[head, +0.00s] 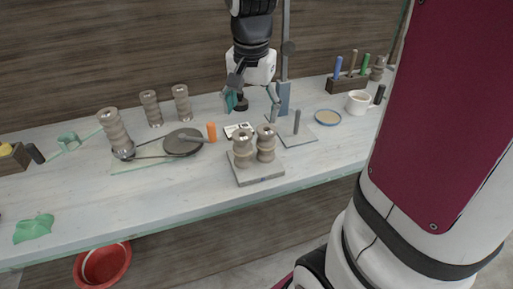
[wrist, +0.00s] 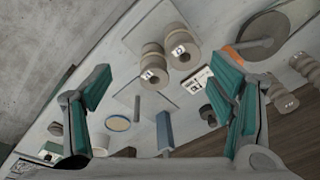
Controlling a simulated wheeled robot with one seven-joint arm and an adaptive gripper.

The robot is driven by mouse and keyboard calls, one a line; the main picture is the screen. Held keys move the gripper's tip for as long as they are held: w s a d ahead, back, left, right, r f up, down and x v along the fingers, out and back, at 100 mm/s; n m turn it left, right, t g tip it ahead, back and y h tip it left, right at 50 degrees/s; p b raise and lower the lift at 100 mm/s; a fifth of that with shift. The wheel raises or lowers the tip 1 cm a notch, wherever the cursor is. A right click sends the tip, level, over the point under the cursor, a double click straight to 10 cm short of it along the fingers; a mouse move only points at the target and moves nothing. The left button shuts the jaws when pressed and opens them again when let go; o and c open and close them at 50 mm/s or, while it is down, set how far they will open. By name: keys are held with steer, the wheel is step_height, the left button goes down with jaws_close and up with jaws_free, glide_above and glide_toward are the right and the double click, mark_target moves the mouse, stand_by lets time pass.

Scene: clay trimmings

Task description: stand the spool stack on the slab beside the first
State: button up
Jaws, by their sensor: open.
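Two grey-brown ribbed spool stacks stand upright side by side on a square pale slab (head: 262,175), the left stack (head: 242,150) and the right stack (head: 266,145). The wrist view also shows both stacks, one (wrist: 153,66) lower and one (wrist: 182,48) higher, on the slab (wrist: 152,22). A narrow gap or contact between them is hard to tell. My gripper (head: 254,106) is open and empty above the bench, behind the stacks and apart from them. Its teal-padded fingers are spread wide in the wrist view (wrist: 162,88).
More spool stacks stand at left: one (head: 115,128) by a dark disc (head: 183,141), two farther back (head: 151,109) (head: 181,104). A post on a plate (head: 297,122) stands right of the slab, with a mug (head: 358,103) beyond. The bench front is mostly clear.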

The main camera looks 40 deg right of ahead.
steer(key=s+a+r+n+t, duration=0.1)
steer(key=s+a+r+n, duration=0.1)
steer(key=s+a+n, duration=0.3)
steer(key=s+a+r+n+t+y, duration=0.1)
steer(key=s+a+n, duration=0.4)
steer(key=s, duration=0.6)
steer(key=shift+s+a+r+n+t, duration=0.4)
steer(key=shift+r+n+t, duration=0.15)
steer(key=shift+n, duration=0.25)
